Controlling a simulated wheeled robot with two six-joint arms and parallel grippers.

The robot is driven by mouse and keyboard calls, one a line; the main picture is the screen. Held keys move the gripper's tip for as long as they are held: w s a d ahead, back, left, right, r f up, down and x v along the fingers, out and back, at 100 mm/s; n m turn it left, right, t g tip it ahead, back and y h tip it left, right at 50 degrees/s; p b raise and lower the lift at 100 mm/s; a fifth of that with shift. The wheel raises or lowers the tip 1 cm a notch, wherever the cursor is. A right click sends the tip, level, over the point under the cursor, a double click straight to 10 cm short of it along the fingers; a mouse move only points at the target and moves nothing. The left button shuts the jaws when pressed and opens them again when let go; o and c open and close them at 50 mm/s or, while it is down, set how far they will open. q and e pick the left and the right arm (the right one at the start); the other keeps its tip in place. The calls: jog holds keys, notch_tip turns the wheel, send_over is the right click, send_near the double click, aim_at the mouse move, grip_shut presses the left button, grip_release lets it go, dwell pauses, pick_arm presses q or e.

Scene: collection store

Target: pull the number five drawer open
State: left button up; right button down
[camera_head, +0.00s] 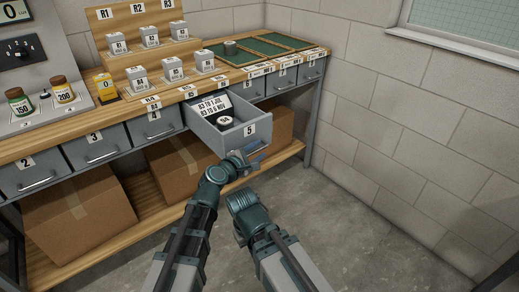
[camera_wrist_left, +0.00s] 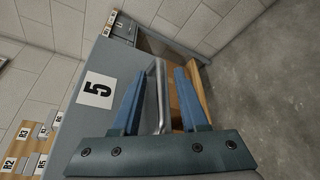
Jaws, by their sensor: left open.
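The number five drawer (camera_head: 232,137) stands pulled out from the bench front, its grey face marked 5. Inside lie a white card with dates and a round dark thing with a white label (camera_head: 225,121). My left gripper (camera_head: 259,153) is at the drawer's front. In the left wrist view, the bar handle (camera_wrist_left: 161,90) runs between the two blue fingers of the open left gripper (camera_wrist_left: 155,95), with gaps on both sides. The number label (camera_wrist_left: 97,89) shows beside it. My right arm shows low in the head view, but its gripper fingers do not.
Shut drawers, including number 3 (camera_head: 94,145) and number 4 (camera_head: 154,125), line the bench. Cardboard boxes (camera_head: 80,205) fill the lower shelf. Labelled blocks, jars and green trays (camera_head: 283,41) are on the bench top. The concrete floor (camera_head: 365,235) at right is clear.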

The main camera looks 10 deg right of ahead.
pick_arm(q)
jog(key=p+v, duration=0.1)
jog(key=v, duration=0.5)
jog(key=shift+d, duration=0.1)
